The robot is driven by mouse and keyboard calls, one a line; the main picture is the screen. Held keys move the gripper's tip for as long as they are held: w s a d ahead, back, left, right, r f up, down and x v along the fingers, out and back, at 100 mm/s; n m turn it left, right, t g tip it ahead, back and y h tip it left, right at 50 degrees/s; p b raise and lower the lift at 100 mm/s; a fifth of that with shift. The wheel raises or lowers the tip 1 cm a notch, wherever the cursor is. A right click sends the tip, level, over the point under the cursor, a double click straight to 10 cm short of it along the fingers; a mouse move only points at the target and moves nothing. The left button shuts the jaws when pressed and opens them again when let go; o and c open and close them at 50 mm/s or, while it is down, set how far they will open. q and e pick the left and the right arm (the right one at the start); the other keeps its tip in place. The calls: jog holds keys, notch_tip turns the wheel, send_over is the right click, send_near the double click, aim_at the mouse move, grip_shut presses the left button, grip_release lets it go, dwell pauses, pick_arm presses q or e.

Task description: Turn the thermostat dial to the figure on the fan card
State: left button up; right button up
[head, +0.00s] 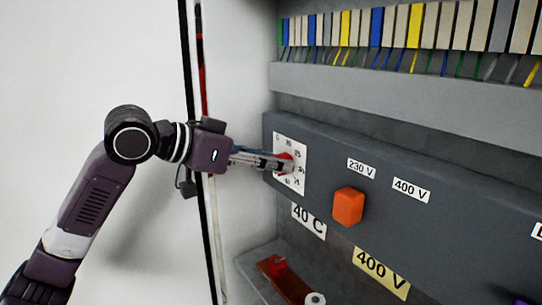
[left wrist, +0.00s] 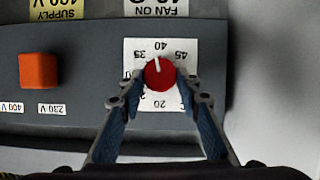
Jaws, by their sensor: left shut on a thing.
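The red thermostat dial (left wrist: 160,75) sits on a white scale plate (left wrist: 133,52) on the grey panel; it also shows partly in the head view (head: 285,157). My left gripper (left wrist: 161,80) is shut on the dial, one finger on each side. In the wrist view, which is upside down, the dial's white mark points close to 40, slightly toward the 35 side. The fan card (head: 309,221) below the plate reads 40 C in the head view; its FAN ON line shows in the wrist view (left wrist: 157,10). My right gripper is not in view.
A yellow 400 V supply card (head: 381,273) is below. A shelf with a red-brown bar (head: 285,281) lies lower. Terminal blocks (head: 400,25) run along the top.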

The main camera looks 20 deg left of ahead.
pick_arm(q)
jog(key=shift+s+d+f+m+y+p, duration=0.2)
jog(key=shift+f+m+y+p, duration=0.15)
jog(key=shift+m+y, duration=0.25)
jog(key=shift+t, duration=0.3)
jog(key=o, duration=1.2)
jog(key=shift+w+r, duration=0.1)
jog(key=shift+c, duration=0.2)
jog(key=shift+a+r, duration=0.1)
jog(key=v, duration=1.2)
